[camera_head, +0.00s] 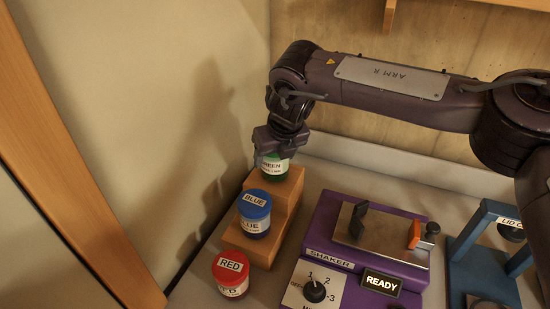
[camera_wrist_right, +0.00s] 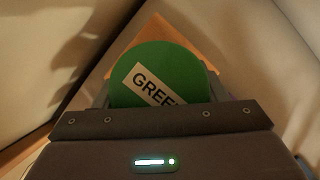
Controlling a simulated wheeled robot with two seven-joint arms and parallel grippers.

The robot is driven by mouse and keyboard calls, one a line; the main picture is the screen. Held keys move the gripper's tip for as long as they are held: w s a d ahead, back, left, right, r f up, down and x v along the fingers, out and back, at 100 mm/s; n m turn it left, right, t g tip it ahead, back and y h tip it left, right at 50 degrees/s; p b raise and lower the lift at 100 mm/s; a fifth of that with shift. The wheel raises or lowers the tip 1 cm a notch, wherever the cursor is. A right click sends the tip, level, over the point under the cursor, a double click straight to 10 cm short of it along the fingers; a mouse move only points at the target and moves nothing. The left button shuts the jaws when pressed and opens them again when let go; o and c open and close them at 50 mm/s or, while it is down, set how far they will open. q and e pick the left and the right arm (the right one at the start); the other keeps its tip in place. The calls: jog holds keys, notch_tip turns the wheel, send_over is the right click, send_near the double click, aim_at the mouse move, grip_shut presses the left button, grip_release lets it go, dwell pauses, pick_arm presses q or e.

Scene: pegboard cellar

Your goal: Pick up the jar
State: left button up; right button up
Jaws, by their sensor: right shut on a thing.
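A green jar (camera_head: 274,168) with a GREEN label is at the top of the wooden stepped stand. Its green lid (camera_wrist_right: 180,66) fills the middle of the right wrist view. My right gripper (camera_head: 271,157) points down over it and is shut on it. I cannot tell whether the jar still touches the step. A blue-lidded jar (camera_head: 254,206) stands on the step below. A red-lidded jar (camera_head: 231,273) stands in front, at the stand's low end. My left gripper is not in view.
The wooden stepped stand (camera_head: 285,195) is close to the wall. To its right is a purple shaker (camera_head: 328,242) with a dial and a READY display. A blue frame (camera_head: 466,255) with a lid sign stands at the far right.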

notch_tip(320, 180, up, 10)
jog(key=shift+r+b, duration=0.15)
jog(key=shift+b, duration=0.5)
notch_tip(320, 180, up, 9)
jog(key=p, duration=0.1)
jog(key=shift+r+p, duration=0.15)
jog(key=shift+p, duration=0.2)
